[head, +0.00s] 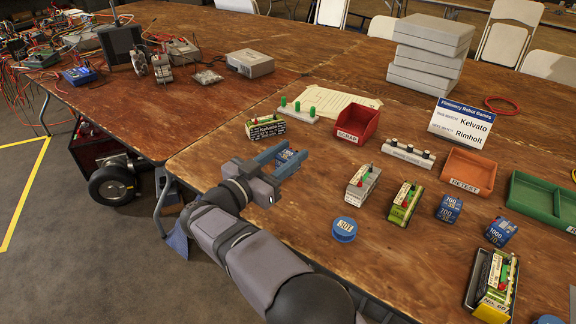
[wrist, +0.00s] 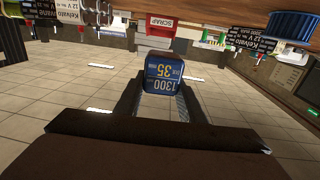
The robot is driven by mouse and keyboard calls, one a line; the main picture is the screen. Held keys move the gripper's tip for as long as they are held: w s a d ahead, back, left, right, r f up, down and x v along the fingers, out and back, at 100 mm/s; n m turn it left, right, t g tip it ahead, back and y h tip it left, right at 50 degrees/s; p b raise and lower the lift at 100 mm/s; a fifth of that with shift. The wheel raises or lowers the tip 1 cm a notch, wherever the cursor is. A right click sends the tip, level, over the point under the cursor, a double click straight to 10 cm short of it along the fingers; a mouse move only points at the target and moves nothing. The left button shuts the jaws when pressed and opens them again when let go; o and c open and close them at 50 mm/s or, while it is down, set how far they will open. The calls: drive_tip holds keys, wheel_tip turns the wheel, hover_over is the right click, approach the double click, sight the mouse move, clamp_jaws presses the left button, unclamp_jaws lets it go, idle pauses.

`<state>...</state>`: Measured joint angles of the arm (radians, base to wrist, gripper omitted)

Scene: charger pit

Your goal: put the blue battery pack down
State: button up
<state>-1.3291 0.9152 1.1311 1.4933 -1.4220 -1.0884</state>
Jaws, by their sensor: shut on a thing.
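My gripper (head: 280,162) is shut on a blue battery pack (head: 286,156), with the jaws on either side of it. In the wrist view the pack (wrist: 163,73) shows a dark blue face marked 1300 and 35, upside down, between the two fingers (wrist: 160,98). In the head view the gripper partly hides the pack. It is near the table's left front edge; its height above the wood is hard to tell. Two other blue packs, marked 700 (head: 449,208) and 1000 (head: 501,232), stand on the table to the right.
A Kelvato pack (head: 266,128) and a red SCRAP bin (head: 347,134) stand behind my gripper. To the right are a grey pack (head: 362,185), a green pack (head: 405,203), a blue disc (head: 344,229) and an orange RETEST bin (head: 462,184). Bare wood lies between gripper and grey pack.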

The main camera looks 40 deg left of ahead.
sight(289, 154)
drive_tip(key=shift+r, duration=1.9)
drive_tip(key=shift+w+d+p, duration=0.1)
drive_tip(key=shift+p, duration=0.2)
drive_tip(key=w+d+r+m+h+p, duration=0.1)
drive_tip(key=w+d+p, duration=0.45)
drive_tip(key=d, duration=0.35)
drive_tip(key=w+d+r+h+p, duration=0.1)
drive_tip(key=w+d+r+p, duration=0.1)
drive_tip(key=w+d+p, duration=0.5)
drive_tip(key=w+d+r+m+h+p, duration=0.1)
drive_tip(key=w+d, duration=0.3)
drive_tip(key=d, duration=0.7)
drive_tip(key=s+d+f+n+y+p, duration=0.1)
drive_tip(key=s+d+n+y+p, duration=0.1)
drive_tip(key=d+p, duration=0.95)
drive_tip(key=s+d+y+p, duration=0.2)
drive_tip(key=s+d, duration=0.6)
drive_tip(key=d, duration=0.4)
drive_tip(key=shift+s+f+n+p, duration=0.2)
drive_tip(key=shift+s+n+p, duration=0.1)
drive_tip(key=shift+n+p, duration=0.15)
